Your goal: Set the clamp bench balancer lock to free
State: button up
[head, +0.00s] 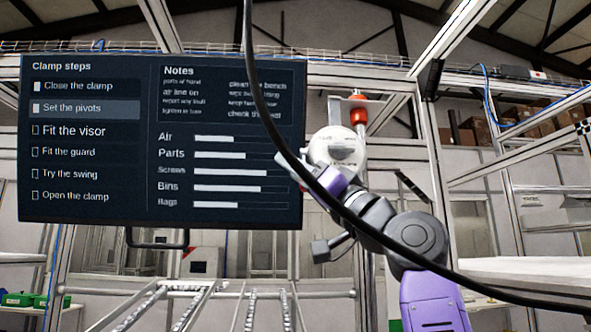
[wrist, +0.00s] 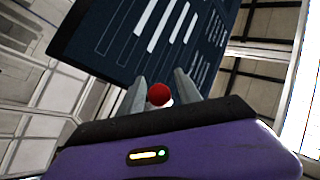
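The balancer is a white round housing (head: 336,148) with small unreadable lettering, hanging under a red-orange fitting (head: 358,112) to the right of the screen. My gripper (head: 308,172) is at the housing's lower left, its fingers partly hidden by a dark cable and hard to make out. In the wrist view, my two grey fingers (wrist: 160,82) stand apart with a red ball knob (wrist: 159,94) between them. A gap seems to show beside the knob, and I see no clear grip on it. The lock's setting cannot be read.
A dark screen (head: 160,140) listing clamp steps fills the left. A black cable (head: 265,105) sweeps across in front of the balancer and my arm. An aluminium frame post (head: 428,130) stands to the right. Rails (head: 250,305) lie low in front.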

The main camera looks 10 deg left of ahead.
jog(key=b+v, duration=0.1)
jog(key=v, duration=0.6)
jog(key=shift+s+d+f+b, duration=0.2)
jog(key=shift+d+b, duration=0.1)
jog(key=shift+b, duration=0.1)
